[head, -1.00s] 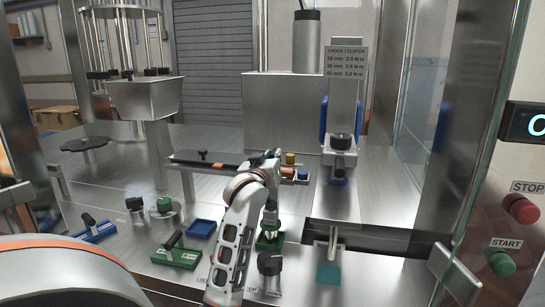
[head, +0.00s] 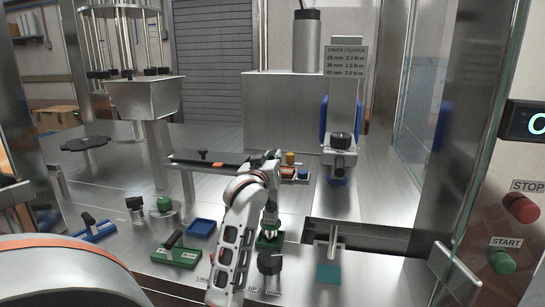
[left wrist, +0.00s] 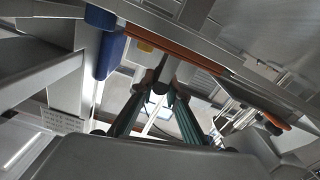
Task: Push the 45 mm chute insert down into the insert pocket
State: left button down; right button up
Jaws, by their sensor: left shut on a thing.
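My left gripper (head: 269,229) points down and is shut on a green piece (head: 268,243), which I take to be the 45 mm chute insert. The piece sits low at the deck, right under the fingers. The pocket around it is mostly hidden by my arm and fingers, so I cannot tell how deep it sits. In the left wrist view the two fingers (left wrist: 158,90) close toward a dark part between them. My right gripper is not seen.
A black knob (head: 269,263) stands just in front of the gripper. A teal pad (head: 328,273) lies to the right.

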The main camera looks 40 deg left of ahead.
pick_arm(q)
jog(key=shift+f, duration=0.3)
jog(key=c, duration=1.9)
grip_release()
jog(key=shift+f, duration=0.1)
jog(key=v, duration=1.2)
